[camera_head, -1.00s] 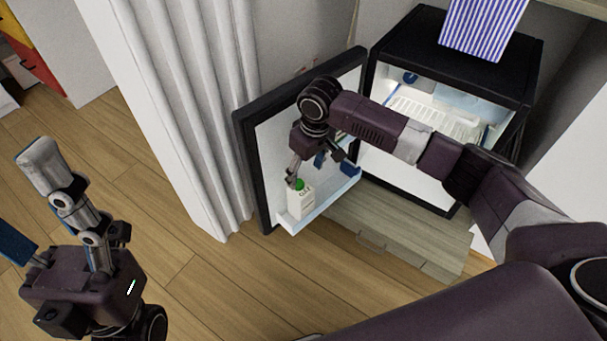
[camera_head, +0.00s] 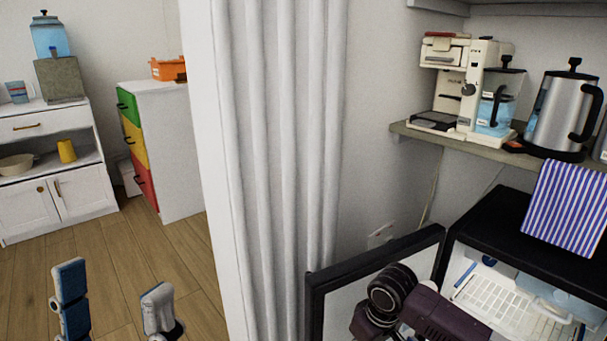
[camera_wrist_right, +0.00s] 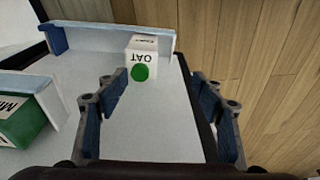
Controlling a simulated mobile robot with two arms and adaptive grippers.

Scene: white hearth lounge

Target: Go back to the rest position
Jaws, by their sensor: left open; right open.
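My left gripper (camera_head: 114,305) shows at the bottom left of the head view, open and empty, with its two fingers apart above the wooden floor. My right arm (camera_head: 425,312) reaches in front of the open fridge door (camera_head: 330,290) at the bottom of the head view; its gripper is below that picture. In the right wrist view my right gripper (camera_wrist_right: 160,95) is open, with nothing between its fingers.
The fridge (camera_head: 490,225) stands open at the right, with a striped cloth (camera_head: 567,210) over its top. A shelf above holds a coffee machine (camera_head: 465,90) and a kettle (camera_head: 565,110). A white curtain (camera_head: 285,150) hangs mid-view. Another carton (camera_wrist_right: 22,122) is in the door.

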